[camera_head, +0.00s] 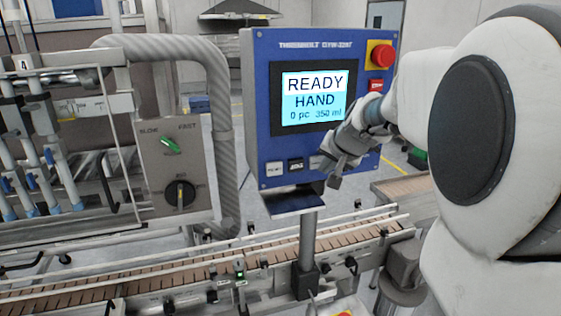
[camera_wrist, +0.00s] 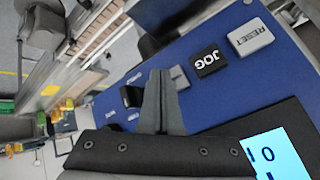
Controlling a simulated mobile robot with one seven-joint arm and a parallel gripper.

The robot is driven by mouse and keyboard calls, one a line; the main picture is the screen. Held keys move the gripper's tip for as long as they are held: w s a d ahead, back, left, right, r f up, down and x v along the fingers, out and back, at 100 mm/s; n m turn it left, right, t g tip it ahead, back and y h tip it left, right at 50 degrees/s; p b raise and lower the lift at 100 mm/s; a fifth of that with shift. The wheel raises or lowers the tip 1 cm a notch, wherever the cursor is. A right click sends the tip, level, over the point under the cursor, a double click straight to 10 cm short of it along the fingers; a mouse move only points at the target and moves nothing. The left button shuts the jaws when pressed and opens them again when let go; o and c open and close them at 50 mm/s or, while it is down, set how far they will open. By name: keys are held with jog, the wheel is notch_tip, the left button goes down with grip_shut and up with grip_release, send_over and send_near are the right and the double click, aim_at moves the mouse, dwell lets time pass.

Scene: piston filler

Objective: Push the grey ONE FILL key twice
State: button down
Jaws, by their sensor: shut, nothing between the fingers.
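The blue control panel (camera_head: 262,130) bears a row of keys along its lower part. In the wrist view a grey key (camera_wrist: 179,79) sits just beside my fingertips, partly hidden by them, and its label cannot be read. The black JOG key (camera_wrist: 209,61) and the grey RESET key (camera_wrist: 250,38) lie further right. My gripper (camera_head: 334,181) is shut and empty in front of the panel's lower right; its fingers also show in the wrist view (camera_wrist: 158,76). I cannot tell whether the fingertips touch the panel. The screen (camera_head: 313,97) reads READY, HAND, 0 pc, 350 ml.
A red mushroom button (camera_head: 382,55) on a yellow plate and a red key (camera_head: 376,86) are at the panel's upper right. A grey box with a green switch and a dial (camera_head: 180,193) stands left. A conveyor (camera_head: 150,280) runs below the panel.

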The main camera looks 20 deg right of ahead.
jog(key=shift+w, duration=0.1)
jog(key=shift+w, duration=0.35)
jog(key=shift+w, duration=0.4)
dwell(0.8)
dwell(0.4)
jog(key=shift+s+b, duration=0.45)
jog(key=shift+s, duration=0.4)
jog(key=s+b, duration=0.2)
jog(key=s, duration=0.3)
jog(key=shift+d, duration=0.1)
